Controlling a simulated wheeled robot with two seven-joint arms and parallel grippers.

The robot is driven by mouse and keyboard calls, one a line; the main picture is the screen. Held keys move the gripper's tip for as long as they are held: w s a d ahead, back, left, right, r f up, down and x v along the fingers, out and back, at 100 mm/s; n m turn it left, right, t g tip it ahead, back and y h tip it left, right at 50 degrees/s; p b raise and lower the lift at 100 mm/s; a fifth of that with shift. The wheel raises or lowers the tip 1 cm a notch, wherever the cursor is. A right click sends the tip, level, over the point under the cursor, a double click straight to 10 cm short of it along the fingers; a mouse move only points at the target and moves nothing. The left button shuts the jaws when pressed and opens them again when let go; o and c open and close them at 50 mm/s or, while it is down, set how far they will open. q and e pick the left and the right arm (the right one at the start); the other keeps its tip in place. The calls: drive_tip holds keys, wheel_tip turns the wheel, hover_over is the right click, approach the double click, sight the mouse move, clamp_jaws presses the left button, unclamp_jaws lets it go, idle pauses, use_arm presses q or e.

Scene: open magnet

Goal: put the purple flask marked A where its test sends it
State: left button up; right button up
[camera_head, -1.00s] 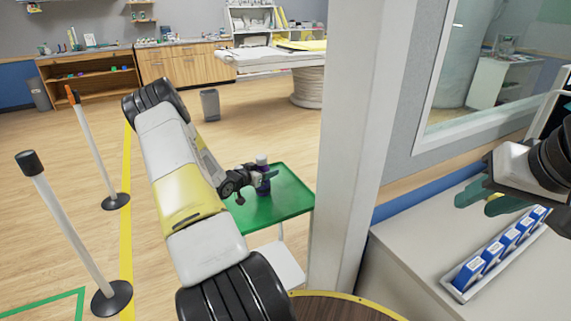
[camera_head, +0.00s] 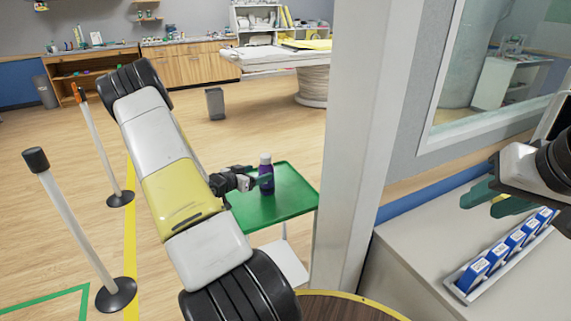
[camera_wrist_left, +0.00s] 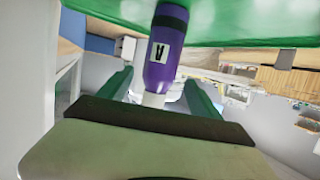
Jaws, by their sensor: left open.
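The purple flask (camera_head: 266,178) with a white cap stands upright on the green tray (camera_head: 290,203). In the left wrist view the flask (camera_wrist_left: 165,55) shows its white label with a black A, upside down in that picture. My left gripper (camera_head: 256,181) is open at the left side of the flask. In the left wrist view its two green fingers lie to either side of the flask, with no clear contact; I cannot tell how far they reach around it. My right gripper (camera_head: 496,198) hangs above the grey counter, its green fingers apart and empty.
A white rack of blue-and-white boxes (camera_head: 499,252) lies on the counter (camera_head: 420,245). A white pillar (camera_head: 362,130) stands right of the tray. Posts (camera_head: 75,225) stand at left beside a yellow floor line. A bin (camera_head: 215,104) and a scanner table (camera_head: 275,60) are farther back.

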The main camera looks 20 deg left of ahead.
use_arm(q)
drive_tip(key=v, duration=0.3)
drive_tip(key=shift+r, duration=0.1)
drive_tip(key=shift+m+g+y, duration=0.3)
drive_tip(key=shift+g+y, duration=0.4)
drive_tip(key=r, duration=0.1)
drive_tip(key=w+d+r, duration=0.1)
drive_tip(key=r, duration=0.1)
drive_tip(key=w+r, duration=0.1)
drive_tip(key=r, duration=0.1)
drive_tip(key=shift+w+d, duration=0.15)
drive_tip(key=shift+d, duration=0.2)
drive_tip(key=s+d+r+n+g+y, duration=0.1)
drive_tip(key=s+d+r+g+y, duration=0.15)
drive_tip(key=d+r, duration=0.4)
drive_tip(key=s+d+r+n+g+y, duration=0.1)
drive_tip(key=s+d+r, duration=0.25)
drive_tip(key=r, duration=0.65)
drive_tip(key=s+d+r+g+h, duration=0.1)
drive_tip(key=s+d+r+h, duration=0.1)
drive_tip(key=s+d, duration=0.7)
drive_tip(key=s+d+r+g+h, duration=0.2)
drive_tip(key=s+d, duration=0.7)
drive_tip(key=s, duration=0.4)
drive_tip(key=shift+r, duration=0.4)
drive_tip(key=shift+c, duration=0.4)
